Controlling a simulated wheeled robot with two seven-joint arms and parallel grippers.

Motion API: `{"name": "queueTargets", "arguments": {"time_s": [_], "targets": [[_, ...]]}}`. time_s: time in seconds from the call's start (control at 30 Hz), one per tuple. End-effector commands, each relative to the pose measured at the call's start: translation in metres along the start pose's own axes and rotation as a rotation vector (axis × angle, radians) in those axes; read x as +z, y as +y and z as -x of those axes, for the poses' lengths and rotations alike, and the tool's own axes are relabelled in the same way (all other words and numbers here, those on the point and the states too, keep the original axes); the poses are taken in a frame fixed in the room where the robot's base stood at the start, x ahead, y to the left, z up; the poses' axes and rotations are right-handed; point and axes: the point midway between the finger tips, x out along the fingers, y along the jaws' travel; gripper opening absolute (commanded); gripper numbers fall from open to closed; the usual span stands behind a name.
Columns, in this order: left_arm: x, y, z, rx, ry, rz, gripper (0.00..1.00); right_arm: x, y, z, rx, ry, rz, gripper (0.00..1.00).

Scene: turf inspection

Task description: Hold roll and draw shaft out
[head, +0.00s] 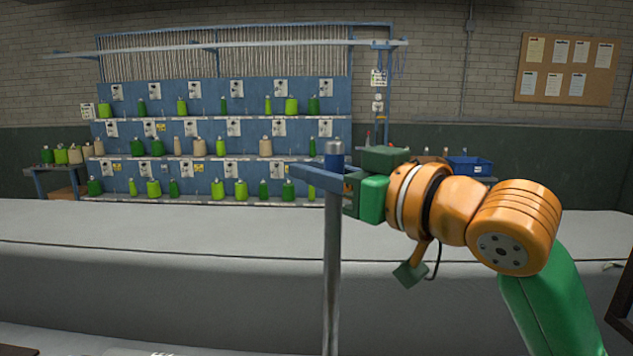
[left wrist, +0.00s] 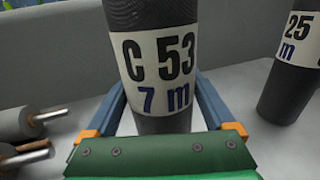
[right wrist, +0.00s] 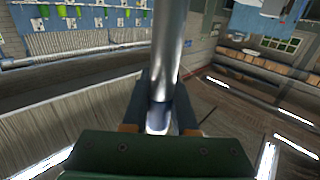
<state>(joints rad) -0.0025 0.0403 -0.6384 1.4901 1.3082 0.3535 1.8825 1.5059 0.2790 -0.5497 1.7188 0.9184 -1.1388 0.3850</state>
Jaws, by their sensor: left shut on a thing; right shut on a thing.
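My right gripper (head: 334,172) is shut on the shaft at this collar. In the right wrist view the shaft (right wrist: 170,50) runs between the fingers. The shaft's lower end is out of view. In the left wrist view a dark roll (left wrist: 160,110) with a white label "C 53 7 m" stands between the blue fingers of my left gripper (left wrist: 162,95), which is shut on it. The roll's top is cut off, so I cannot see whether the shaft is inside it.
Another dark roll (left wrist: 290,70), labelled "25 m", stands at the right. Grey rolls with metal shaft ends (left wrist: 30,122) lie at the left. In the head view a long grey surface (head: 170,225) spans the middle, with a blue rack (head: 220,95) of green bottles behind.

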Motion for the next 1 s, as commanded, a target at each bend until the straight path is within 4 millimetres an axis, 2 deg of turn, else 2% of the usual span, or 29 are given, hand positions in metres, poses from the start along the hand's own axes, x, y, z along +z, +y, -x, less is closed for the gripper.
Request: {"name": "queueTargets", "arguments": {"time_s": [0.2, 0.23, 0.27, 0.57, 0.67, 0.9, 1.0], "targets": [[-0.001, 0.0, 0.0, 0.0, 0.001, -0.001, 0.0, -0.002, 0.0, 0.0, -0.001, 0.002, 0.0, 0.0], [-0.001, 0.0, 0.0, 0.0, 0.001, -0.001, 0.91, -0.002, 0.0, 0.0, -0.001, 0.004, 0.001, 0.0], [-0.001, 0.0, 0.0, 0.0, 0.002, -0.001, 0.99, -0.002, 0.0, 0.0, -0.001, 0.004, 0.001, 0.0], [-0.001, 0.0, 0.006, 0.0, 0.001, 0.001, 1.0, -0.002, 0.0, 0.0, 0.0, 0.002, 0.001, 0.0], [-0.001, 0.0, 0.027, 0.0, 0.004, 0.002, 1.0, -0.002, 0.0, 0.0, 0.0, 0.002, 0.001, 0.0], [0.0, 0.0, 0.092, -0.003, 0.005, -0.002, 1.0, -0.002, 0.0, 0.0, 0.0, 0.002, 0.001, 0.0], [0.0, 0.0, 0.11, -0.002, 0.005, -0.003, 1.0, -0.002, 0.0, 0.0, 0.0, 0.002, 0.0, 0.0]]}}
